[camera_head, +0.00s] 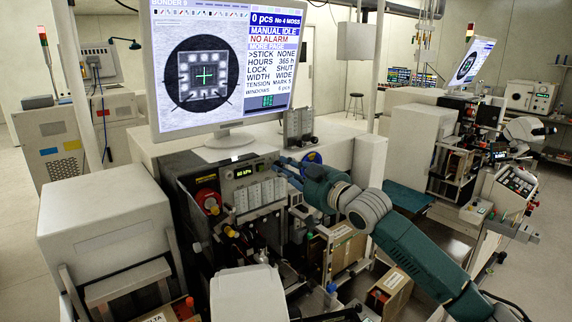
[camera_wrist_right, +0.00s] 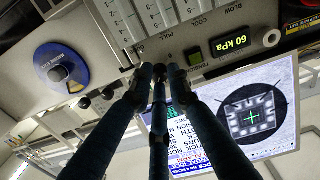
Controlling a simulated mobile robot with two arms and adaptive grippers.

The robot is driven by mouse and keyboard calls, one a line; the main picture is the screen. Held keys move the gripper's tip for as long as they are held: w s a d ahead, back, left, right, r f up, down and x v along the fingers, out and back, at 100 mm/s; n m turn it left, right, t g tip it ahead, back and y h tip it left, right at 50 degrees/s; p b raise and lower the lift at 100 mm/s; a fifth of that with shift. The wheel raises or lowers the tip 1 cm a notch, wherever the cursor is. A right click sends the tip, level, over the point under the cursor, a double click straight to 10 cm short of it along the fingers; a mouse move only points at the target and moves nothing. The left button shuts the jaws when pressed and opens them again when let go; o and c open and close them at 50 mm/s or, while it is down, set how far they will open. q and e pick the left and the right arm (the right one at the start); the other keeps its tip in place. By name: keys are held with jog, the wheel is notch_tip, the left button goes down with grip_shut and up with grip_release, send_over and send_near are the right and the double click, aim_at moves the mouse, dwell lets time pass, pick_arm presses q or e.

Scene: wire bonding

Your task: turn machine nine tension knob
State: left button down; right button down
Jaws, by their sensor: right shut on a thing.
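Machine nine is the bonder under the large monitor (camera_head: 222,70), whose screen is headed BONDER 9 and shows a TENSION line reading MARK 5. My right gripper (camera_head: 284,166) reaches in from the right to the panel's right part. In the right wrist view its fingers (camera_wrist_right: 159,75) converge at the panel, shut on a small dark knob, which they mostly hide. My left gripper is out of view.
A red round part (camera_head: 207,199) sits left on the machine front. Boxes (camera_head: 393,281) stand below my arm. A second bonder (camera_head: 462,145) is at right.

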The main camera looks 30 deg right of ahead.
jog(key=shift+d+r+m+p, duration=0.1)
jog(key=shift+r+m+p, duration=0.1)
jog(key=shift+m+p, duration=1.65)
jog(key=shift+r+m+p, duration=0.2)
jog(key=shift+m+p, duration=0.65)
jog(key=shift+m, duration=1.9)
jog(key=c, duration=1.7)
grip_release()
jog(key=shift+o, duration=0.2)
jog(key=shift+w+f, duration=0.15)
jog(key=shift+f, duration=0.15)
jog(key=shift+s+f, duration=0.1)
jog(key=shift+s, duration=0.4)
jog(key=s, duration=1.1)
jog(key=shift+d, duration=0.45)
jog(key=shift+w, duration=0.1)
